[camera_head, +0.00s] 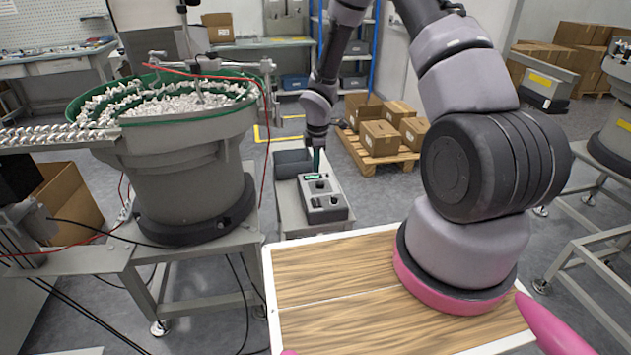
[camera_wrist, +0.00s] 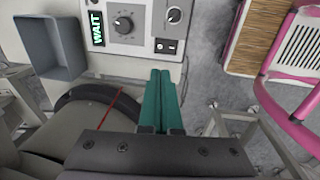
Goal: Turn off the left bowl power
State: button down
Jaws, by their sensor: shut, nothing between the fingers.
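The left bowl feeder (camera_head: 185,150) stands at the left with a green rim and is full of small white parts. Beside it, a grey control box (camera_head: 325,206) sits on a narrow stand. In the wrist view the box (camera_wrist: 130,45) has a green "WAIT" display (camera_wrist: 97,29), a large dial (camera_wrist: 123,25), a smaller round knob (camera_wrist: 174,15) and a black rocker switch (camera_wrist: 166,46). My gripper (camera_head: 316,158) is over the box's far end in the head view. In the wrist view its teal fingers (camera_wrist: 160,73) are together and empty, tips just below the rocker switch. I cannot tell whether they touch the box.
A grey open bin (camera_wrist: 50,47) adjoins the control box. A wood-topped table (camera_head: 330,290) is in front, with my arm over its right side. A red cable (camera_head: 265,140) hangs beside the bowl. Cartons on a pallet (camera_head: 385,150) stand behind.

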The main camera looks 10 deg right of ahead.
aim_at(315, 199)
jog(key=f, duration=0.4)
jog(key=w+f, duration=0.1)
jog(key=f, duration=0.8)
jog(key=shift+w, duration=0.3)
